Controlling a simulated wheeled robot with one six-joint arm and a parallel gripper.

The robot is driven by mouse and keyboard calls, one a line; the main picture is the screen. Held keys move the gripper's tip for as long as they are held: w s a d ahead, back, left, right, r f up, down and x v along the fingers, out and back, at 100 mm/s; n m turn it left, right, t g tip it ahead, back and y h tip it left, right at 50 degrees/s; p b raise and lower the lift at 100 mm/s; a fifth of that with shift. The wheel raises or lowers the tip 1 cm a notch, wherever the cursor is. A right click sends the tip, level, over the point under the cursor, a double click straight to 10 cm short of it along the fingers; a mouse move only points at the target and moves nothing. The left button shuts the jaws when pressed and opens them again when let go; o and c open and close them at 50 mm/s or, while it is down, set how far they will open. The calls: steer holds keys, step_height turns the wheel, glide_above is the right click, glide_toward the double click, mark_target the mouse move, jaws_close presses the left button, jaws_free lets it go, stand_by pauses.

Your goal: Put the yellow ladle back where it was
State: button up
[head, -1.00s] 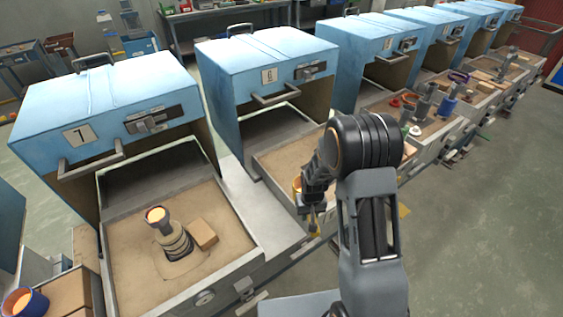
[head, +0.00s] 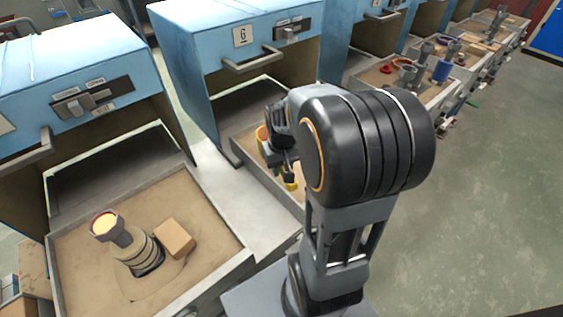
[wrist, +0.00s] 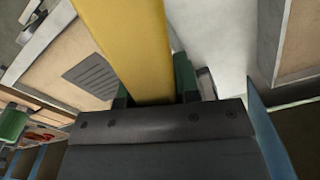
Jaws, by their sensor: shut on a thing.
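My gripper (head: 287,168) is shut on the yellow ladle (head: 291,185). In the head view the ladle is mostly hidden by my arm; a bit of yellow shows under the jaws and an orange-rimmed cup (head: 262,136) shows just behind them, which may be its bowl. In the wrist view the wide yellow handle (wrist: 130,40) runs up from between the jaws (wrist: 152,92). The ladle is held above or beside the sand tray of box 6 (head: 245,147); I cannot tell whether it touches anything.
At left, a sand tray (head: 60,255) holds a stepped mould (head: 137,252) with a glowing cup (head: 104,226) and a tan block (head: 174,238). Blue boxes (head: 235,30) line the back. More trays with tools (head: 440,72) run off right. The floor (head: 480,220) at right is clear.

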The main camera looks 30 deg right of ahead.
steer(key=shift+s+d+b, duration=0.25)
steer(key=shift+s+b, duration=0.05)
steer(key=shift+s, duration=0.2)
steer(key=shift+s+d+b, duration=0.25)
steer(key=shift+s+b, duration=0.05)
steer(key=shift+s, duration=0.2)
steer(key=w+d+f, duration=0.2)
steer(key=w+f, duration=0.1)
steer(key=w+d+f, duration=0.6)
steer(key=w, duration=0.1)
steer(key=shift+w+b, duration=0.1)
steer(key=shift+b, duration=0.2)
steer(key=shift+w+d+f, duration=0.1)
steer(key=shift+f, duration=0.1)
steer(key=shift+w+f, duration=0.1)
steer(key=shift+f, duration=1.45)
